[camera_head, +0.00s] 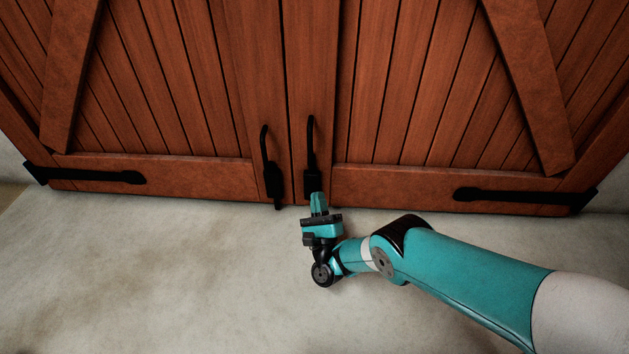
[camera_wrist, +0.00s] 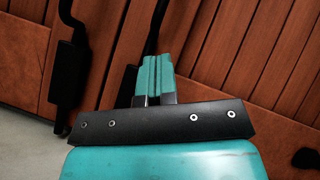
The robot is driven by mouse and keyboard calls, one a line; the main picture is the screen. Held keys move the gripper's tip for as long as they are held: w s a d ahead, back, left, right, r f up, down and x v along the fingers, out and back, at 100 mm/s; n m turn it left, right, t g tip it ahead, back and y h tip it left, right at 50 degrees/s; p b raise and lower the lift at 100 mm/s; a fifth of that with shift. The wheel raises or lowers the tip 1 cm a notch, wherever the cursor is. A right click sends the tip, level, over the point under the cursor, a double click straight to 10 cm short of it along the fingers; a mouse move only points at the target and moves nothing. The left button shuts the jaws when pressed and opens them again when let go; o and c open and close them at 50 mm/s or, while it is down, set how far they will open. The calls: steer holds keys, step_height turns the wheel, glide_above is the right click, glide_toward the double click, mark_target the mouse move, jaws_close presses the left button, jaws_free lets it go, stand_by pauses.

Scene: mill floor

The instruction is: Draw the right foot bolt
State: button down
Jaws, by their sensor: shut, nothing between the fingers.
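The right foot bolt (camera_head: 311,150) is a black upright rod with a hooked top and a black housing, low on the right door leaf. My gripper (camera_head: 319,198) is at the lower end of its housing, with its fingers closed together. In the wrist view the teal fingers (camera_wrist: 154,75) overlap the dark rod (camera_wrist: 156,30) and hide part of the bolt. I cannot tell whether they touch it. The left foot bolt (camera_head: 270,170) is a similar black rod on the left leaf, and it also shows in the wrist view (camera_wrist: 68,75).
Two brown plank doors (camera_head: 205,90) stand closed, with diagonal braces. Black strap hinges are at the lower left (camera_head: 90,175) and lower right (camera_head: 520,195). The pale floor (camera_head: 150,270) in front is clear on the left.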

steer(key=b+x, duration=0.6)
steer(key=b, duration=0.1)
stand_by(0.4)
